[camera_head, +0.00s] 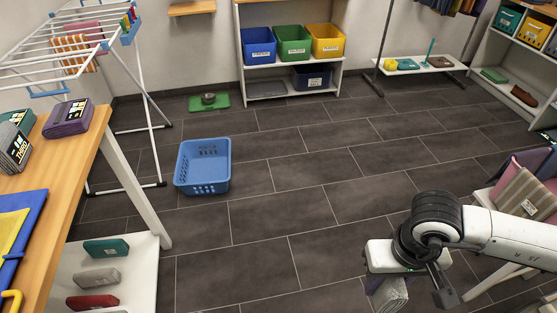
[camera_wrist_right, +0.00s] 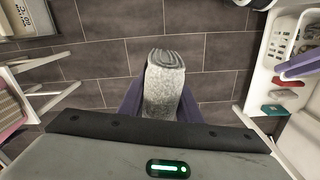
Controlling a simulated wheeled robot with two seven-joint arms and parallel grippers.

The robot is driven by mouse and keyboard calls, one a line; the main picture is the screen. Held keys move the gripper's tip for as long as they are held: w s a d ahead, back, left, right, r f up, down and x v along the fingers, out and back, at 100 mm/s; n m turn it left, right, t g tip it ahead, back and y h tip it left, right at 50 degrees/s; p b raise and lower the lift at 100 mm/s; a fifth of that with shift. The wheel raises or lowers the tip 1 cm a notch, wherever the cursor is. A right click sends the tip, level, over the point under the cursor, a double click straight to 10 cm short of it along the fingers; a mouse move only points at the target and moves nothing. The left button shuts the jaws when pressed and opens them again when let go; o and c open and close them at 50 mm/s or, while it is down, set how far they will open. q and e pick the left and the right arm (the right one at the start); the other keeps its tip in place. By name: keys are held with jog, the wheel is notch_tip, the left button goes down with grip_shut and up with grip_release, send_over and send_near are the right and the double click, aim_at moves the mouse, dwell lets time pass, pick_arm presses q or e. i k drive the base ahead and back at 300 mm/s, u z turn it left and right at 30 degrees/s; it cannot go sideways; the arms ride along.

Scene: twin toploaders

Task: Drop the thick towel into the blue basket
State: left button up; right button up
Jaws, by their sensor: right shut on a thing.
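A grey, thick folded towel (camera_wrist_right: 164,85) is between the two dark purple fingers of my right gripper (camera_wrist_right: 163,100), which is shut on it. In the head view the towel (camera_head: 391,296) hangs below the gripper at the lower right, cut off by the bottom edge. The blue basket (camera_head: 184,183) stands on the floor left of centre, upright, with an open top and slotted sides. It looks empty. My right gripper is well to the right of the basket and nearer to me. My left gripper is not in view.
A wooden table (camera_head: 75,160) with folded items stands at the left, beside a drying rack (camera_head: 150,100). A shelf (camera_head: 265,70) holds coloured bins at the back. Floor between towel and basket is clear.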

aim_at(211, 174)
jog(key=i, duration=3.9)
jog(key=u, duration=3.6)
